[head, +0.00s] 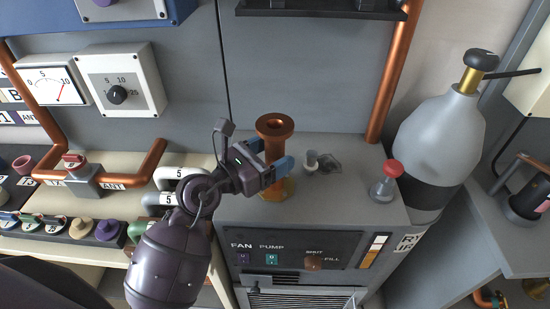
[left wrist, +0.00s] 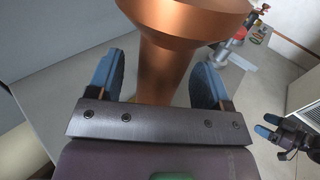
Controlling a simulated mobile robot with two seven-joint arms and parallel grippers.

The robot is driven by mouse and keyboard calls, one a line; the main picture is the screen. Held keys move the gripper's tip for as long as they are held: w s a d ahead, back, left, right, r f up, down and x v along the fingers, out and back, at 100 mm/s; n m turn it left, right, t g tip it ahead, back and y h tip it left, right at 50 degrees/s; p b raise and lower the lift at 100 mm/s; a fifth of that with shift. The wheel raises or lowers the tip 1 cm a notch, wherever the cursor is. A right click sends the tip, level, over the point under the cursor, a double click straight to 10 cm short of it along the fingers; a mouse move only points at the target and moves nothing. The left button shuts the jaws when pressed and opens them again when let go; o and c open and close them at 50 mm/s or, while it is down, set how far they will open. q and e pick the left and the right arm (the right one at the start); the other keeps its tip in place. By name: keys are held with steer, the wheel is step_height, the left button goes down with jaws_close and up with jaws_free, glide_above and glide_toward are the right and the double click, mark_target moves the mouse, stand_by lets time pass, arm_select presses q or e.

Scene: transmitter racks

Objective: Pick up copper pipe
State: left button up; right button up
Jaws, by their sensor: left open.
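The copper pipe (head: 274,128), a short upright tube with a wide flanged top, stands on the grey cabinet top in the head view. My left gripper (head: 269,158) is open, with one blue finger on each side of the pipe's narrower body, below the flange. In the left wrist view the copper pipe (left wrist: 170,65) fills the space between the two blue fingers, with a gap visible at the left finger. Its lower end is partly hidden by the gripper. My right gripper (left wrist: 267,124) shows small at the right edge of the left wrist view, away from the pipe.
A grey fitting (head: 322,163) and a red-knobbed valve (head: 388,182) stand on the cabinet top right of the pipe. A tall fixed copper tube (head: 394,75) rises behind them. A grey gas bottle (head: 440,135) stands further right.

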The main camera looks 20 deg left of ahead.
arm_select(q)
steer(key=shift+w+d, duration=0.2)
steer(key=shift+w, duration=0.15)
